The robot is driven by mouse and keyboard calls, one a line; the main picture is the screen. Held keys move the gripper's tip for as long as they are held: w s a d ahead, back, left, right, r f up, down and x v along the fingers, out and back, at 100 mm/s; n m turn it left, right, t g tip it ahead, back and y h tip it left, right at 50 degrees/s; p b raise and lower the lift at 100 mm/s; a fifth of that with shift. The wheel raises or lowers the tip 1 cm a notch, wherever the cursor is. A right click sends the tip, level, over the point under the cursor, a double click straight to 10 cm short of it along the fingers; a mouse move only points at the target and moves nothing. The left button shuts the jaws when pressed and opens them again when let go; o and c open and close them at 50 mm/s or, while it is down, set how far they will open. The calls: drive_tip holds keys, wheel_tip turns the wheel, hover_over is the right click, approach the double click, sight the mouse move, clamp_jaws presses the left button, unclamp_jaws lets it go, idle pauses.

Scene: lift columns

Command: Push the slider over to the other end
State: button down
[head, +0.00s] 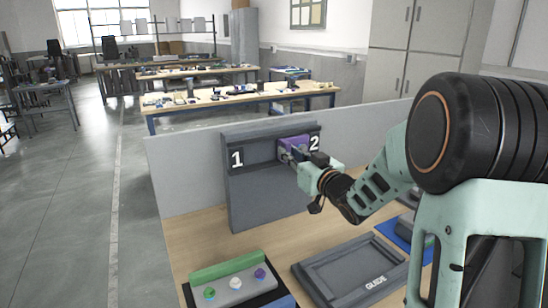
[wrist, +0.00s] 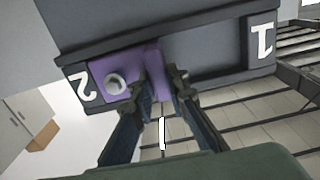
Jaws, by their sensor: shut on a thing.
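The purple slider (head: 292,143) sits in the track of a dark grey upright panel (head: 265,190), at the end marked 2. The end marked 1 is at the left of the panel in the head view, and the track between shows bare. My gripper (head: 293,155) reaches in from the right and is at the slider's front. In the wrist view, which is turned over, the slider (wrist: 118,66) lies against the 2 end. There my gripper (wrist: 162,88) has its two fingers shut around the slider's raised purple tab. A round grey knob shows on the slider beside them.
On the wooden table, a dark GUIDE tray (head: 350,270) lies in front of the panel. A green-backed block with coloured buttons (head: 233,284) stands at the front left. A light grey partition (head: 185,180) stands behind the panel. A blue mat lies at right, partly behind my arm.

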drive_tip(key=shift+d, duration=0.25)
drive_tip(key=c, duration=1.9)
unclamp_jaws()
drive_tip(key=shift+w+d, duration=0.1)
drive_tip(key=shift+w, duration=0.05)
drive_tip(key=v, duration=1.2)
